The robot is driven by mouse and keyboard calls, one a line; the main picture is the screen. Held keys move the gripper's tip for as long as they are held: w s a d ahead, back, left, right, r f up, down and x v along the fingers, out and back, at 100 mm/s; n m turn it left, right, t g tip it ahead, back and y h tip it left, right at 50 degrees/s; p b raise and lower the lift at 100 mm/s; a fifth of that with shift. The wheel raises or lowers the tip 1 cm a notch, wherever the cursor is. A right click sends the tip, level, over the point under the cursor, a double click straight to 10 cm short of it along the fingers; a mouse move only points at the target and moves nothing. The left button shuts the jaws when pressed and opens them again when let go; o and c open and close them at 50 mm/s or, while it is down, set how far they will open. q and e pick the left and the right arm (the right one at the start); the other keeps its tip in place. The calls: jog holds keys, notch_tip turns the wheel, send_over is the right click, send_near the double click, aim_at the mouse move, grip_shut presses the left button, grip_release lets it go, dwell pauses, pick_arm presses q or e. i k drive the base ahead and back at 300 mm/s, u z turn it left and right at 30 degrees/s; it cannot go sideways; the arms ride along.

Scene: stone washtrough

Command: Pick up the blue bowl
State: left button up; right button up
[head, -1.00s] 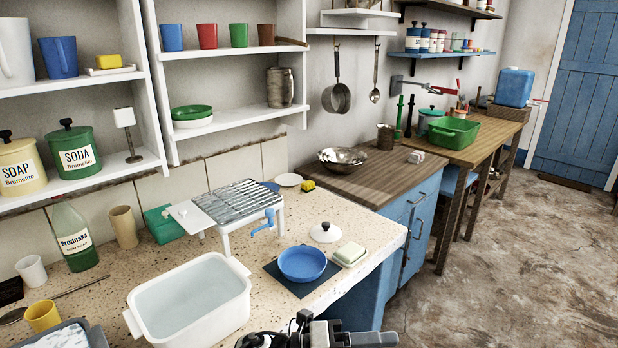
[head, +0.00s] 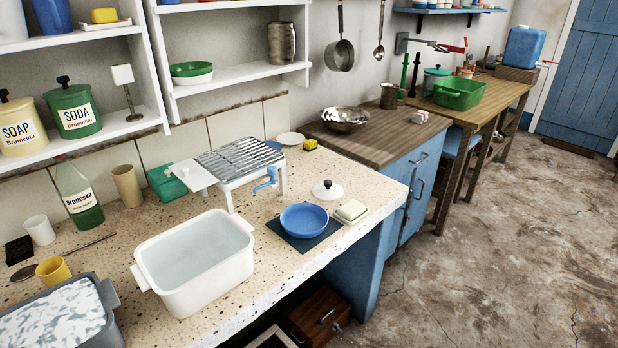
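The blue bowl (head: 304,219) sits upright on a dark square mat (head: 277,231) near the front edge of the speckled stone counter. It looks empty. A white lid with a dark knob (head: 327,190) lies just behind it, and a soap bar on a dish (head: 351,211) is close to its right. Neither of my grippers shows in the head view now.
A white water-filled basin (head: 196,262) stands left of the bowl. A white rack with a blue crank (head: 240,172) stands behind. A grey basin with foamy water (head: 58,318) is at lower left. The floor to the right is clear.

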aim_at(303, 219)
jog(key=z, duration=1.75)
jog(key=i, duration=1.25)
jog(key=u, duration=0.2)
